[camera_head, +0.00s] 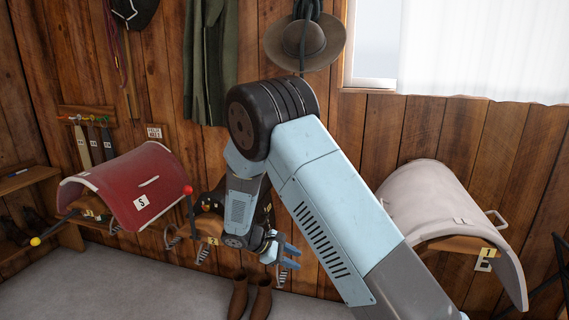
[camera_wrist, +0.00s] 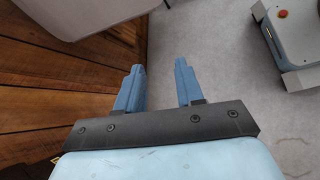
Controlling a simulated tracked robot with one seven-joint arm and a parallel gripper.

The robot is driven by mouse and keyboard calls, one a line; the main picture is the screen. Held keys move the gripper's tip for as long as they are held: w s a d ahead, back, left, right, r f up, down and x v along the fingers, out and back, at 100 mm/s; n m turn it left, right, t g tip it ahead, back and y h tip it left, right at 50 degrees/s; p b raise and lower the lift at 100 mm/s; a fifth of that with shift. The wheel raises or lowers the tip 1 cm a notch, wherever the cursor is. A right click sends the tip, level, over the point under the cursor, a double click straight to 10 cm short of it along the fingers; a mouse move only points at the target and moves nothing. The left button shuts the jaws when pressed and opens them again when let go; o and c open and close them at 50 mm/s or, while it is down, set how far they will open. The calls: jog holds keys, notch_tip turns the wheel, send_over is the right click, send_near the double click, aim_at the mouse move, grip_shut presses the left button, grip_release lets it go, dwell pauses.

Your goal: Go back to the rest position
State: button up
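My gripper (camera_head: 288,257) hangs low in front of the plank wall, with the arm bent down from its dark elbow joint. In the wrist view my gripper (camera_wrist: 160,67) has its two blue fingers apart with nothing between them. Bare grey floor shows beyond the fingertips. In the head view the gripper is just above and to the right of the brown boots (camera_head: 261,300); whether it touches anything there is hard to tell. My forearm hides part of the wall and the rack behind it.
A red saddle cover (camera_head: 120,185) marked S sits on a wall rack at left. A pale cover (camera_head: 455,200) sits on a rack at right. A brown hat (camera_head: 305,42) and a green coat (camera_head: 209,60) hang above. The floor (camera_head: 110,285) at left front is clear.

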jog(key=s+d+r+m+y, duration=0.25)
jog(key=d+r, duration=0.25)
jog(key=r, duration=0.3)
jog(key=s+d+r+m+g+y, duration=0.1)
jog(key=s+d+r+m+y, duration=0.15)
jog(key=s+d+r, duration=0.35)
jog(key=s+d+r+m+y, duration=0.1)
jog(key=d+r+m, duration=0.25)
jog(key=r, duration=0.55)
jog(key=s+d+r+m+t+y, duration=0.2)
jog(key=s+r, duration=0.3)
jog(key=s, duration=0.5)
jog(key=s+d+r+m+t+y, duration=0.2)
jog(key=s+d+r+m, duration=0.2)
jog(key=s, duration=0.6)
jog(key=shift+d+r+t, duration=0.25)
jog(key=shift+r+t, duration=0.05)
jog(key=shift+r, duration=0.4)
